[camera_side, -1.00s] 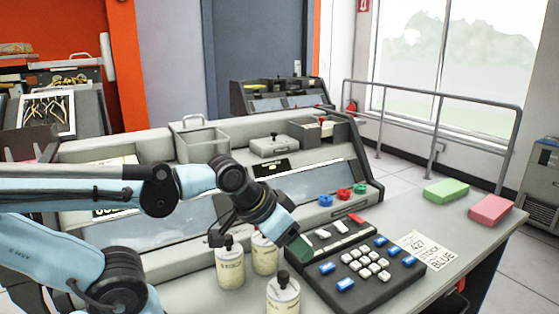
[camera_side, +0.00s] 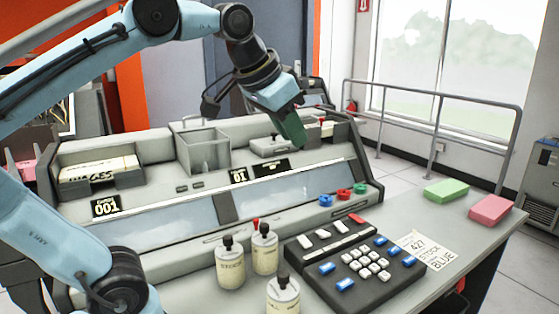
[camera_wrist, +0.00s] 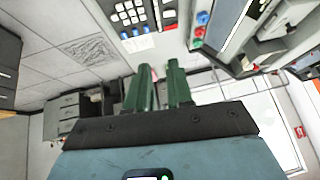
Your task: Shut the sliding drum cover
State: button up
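A grey cover with a black knob (camera_side: 270,146) lies on top of the console, behind the 01 label; I take it to be the drum cover. How far open it is, I cannot tell. My gripper (camera_side: 295,132), with green fingers, hangs above and to the right of the knob, apparently clear of it. In the wrist view the two fingers of my gripper (camera_wrist: 160,68) stand apart with nothing between them.
An open grey bin (camera_side: 203,150) stands left of the cover, and a card tray (camera_side: 100,172) further left. Several stock bottles (camera_side: 264,250) and a keypad (camera_side: 355,265) stand in front. Green (camera_side: 446,190) and pink (camera_side: 491,210) blocks lie at right.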

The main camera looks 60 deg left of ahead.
jog(key=w+a+g+y, duration=0.2)
jog(key=w+a+y, duration=0.15)
jog(key=a, duration=0.65)
jog(key=n+g+y, duration=0.4)
jog(key=g+y, duration=0.6)
jog(key=g, duration=0.1)
send_near(195, 117)
notch_tip(195, 117, up, 5)
notch_tip(195, 117, down, 5)
jog(key=shift+m, duration=0.3)
jog(key=x, duration=1.2)
jog(key=shift+a, duration=0.2)
jog(key=shift+c, duration=0.5)
grip_shut()
